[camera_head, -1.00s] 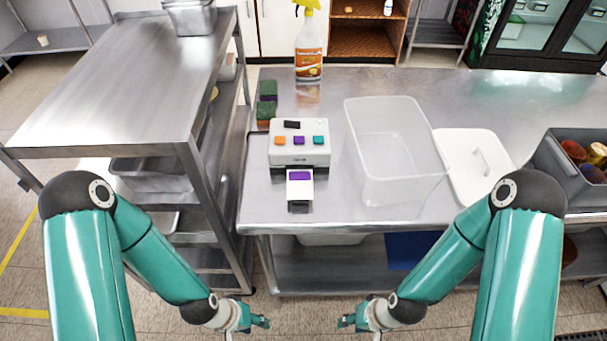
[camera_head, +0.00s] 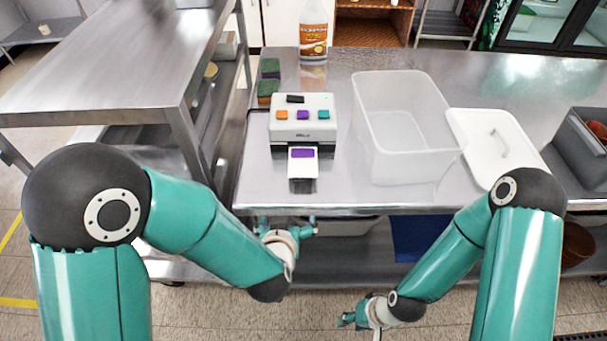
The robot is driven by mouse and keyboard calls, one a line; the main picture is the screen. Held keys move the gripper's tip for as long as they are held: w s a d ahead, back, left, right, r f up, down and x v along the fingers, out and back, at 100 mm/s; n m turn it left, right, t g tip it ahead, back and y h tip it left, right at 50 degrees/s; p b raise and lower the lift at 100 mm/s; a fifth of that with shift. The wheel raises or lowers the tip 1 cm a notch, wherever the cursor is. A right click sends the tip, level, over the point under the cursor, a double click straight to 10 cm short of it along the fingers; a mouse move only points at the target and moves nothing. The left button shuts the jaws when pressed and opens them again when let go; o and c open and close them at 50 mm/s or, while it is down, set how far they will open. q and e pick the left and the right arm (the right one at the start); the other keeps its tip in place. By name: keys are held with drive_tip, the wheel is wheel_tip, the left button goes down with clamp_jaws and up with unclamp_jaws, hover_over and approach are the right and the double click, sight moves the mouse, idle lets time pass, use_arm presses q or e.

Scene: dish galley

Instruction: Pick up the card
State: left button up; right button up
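The card (camera_head: 303,168) is white with a purple block. It sticks out of the front slot of a small white printer (camera_head: 318,131) on the steel table, near the table's front edge. The printer has orange, purple and teal buttons and a dark patch on top. My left gripper (camera_head: 289,222) is just in front of the table edge, below and a little left of the card, apart from it. Its fingers look spread and empty. My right gripper (camera_head: 345,319) is low in front of the table, empty, with its fingers apart.
A clear plastic bin (camera_head: 408,167) stands right of the printer, with a white lid (camera_head: 497,140) beside it. A grey crate (camera_head: 579,157) is at the far right. Green sponges (camera_head: 268,90) and a spray bottle (camera_head: 313,32) are behind. A steel cart (camera_head: 120,65) stands left.

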use_arm(q)
drive_tip(key=s+d+r+t+y+b, duration=0.1)
drive_tip(key=d+r+t+b, duration=0.25)
drive_tip(key=r, duration=0.55)
drive_tip(key=p, duration=0.2)
approach(303, 164)
drive_tip(key=shift+t, duration=0.25)
drive_tip(key=x, duration=0.5)
drive_tip(key=shift+w+d+f, duration=0.25)
drive_tip(key=shift+d+f, duration=0.1)
drive_tip(key=x, duration=0.3)
drive_tip(key=p+x, duration=0.1)
drive_tip(key=shift+w+a, duration=0.3)
drive_tip(key=shift+a, duration=0.1)
drive_tip(key=shift+w+f, duration=0.1)
drive_tip(key=shift+w, duration=0.2)
use_arm(e)
drive_tip(key=shift+f, duration=0.85)
use_arm(q)
drive_tip(key=shift+c, duration=0.2)
drive_tip(key=c, duration=0.8)
